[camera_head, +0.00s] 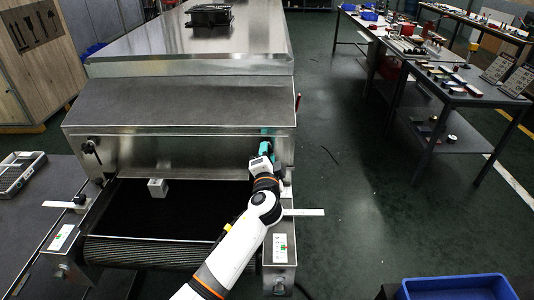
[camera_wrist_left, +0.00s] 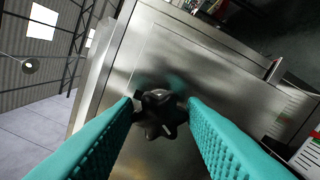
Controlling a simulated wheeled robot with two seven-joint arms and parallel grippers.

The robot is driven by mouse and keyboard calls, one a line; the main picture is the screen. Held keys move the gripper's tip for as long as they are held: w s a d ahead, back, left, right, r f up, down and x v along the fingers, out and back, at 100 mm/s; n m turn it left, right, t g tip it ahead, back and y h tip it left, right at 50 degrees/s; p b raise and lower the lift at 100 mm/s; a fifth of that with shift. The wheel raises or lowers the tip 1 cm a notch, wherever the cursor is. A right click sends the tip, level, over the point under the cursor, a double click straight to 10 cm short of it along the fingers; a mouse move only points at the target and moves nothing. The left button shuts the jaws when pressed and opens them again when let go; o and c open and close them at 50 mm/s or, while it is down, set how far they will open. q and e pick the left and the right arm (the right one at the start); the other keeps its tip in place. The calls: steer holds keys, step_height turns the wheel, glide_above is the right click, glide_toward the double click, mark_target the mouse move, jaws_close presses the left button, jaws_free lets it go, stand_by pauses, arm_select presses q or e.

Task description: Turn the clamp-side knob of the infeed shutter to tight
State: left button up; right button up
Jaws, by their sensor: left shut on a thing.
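A black star-shaped knob (camera_wrist_left: 158,118) sits on the steel side of the machine in the left wrist view. My left gripper (camera_head: 266,147) is at the right end of the infeed shutter (camera_head: 185,152) in the head view, and hides that knob there. Its teal fingers (camera_wrist_left: 160,103) are shut on the knob, one on each side. Another black knob (camera_head: 90,148) shows at the left end of the shutter. I cannot read from the frames how tight the held knob is. My right gripper is not in view.
A dark conveyor belt (camera_head: 150,250) runs out below the shutter, with a small white block (camera_head: 157,187) above it. White label cards (camera_head: 280,247) sit on the side rails. A blue bin (camera_head: 458,287) is at the lower right. The floor to the right is mostly clear.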

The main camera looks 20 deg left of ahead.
arm_select(q)
steer(key=m+p, duration=0.4)
steer(key=m, duration=0.7)
steer(key=shift+f, duration=0.2)
steer(key=shift+f+m, duration=0.1)
steer(key=shift+m, duration=0.3)
steer(key=o, duration=1)
steer(key=shift+c, duration=0.2)
steer(key=b+v, duration=0.1)
steer(key=v, duration=1.1)
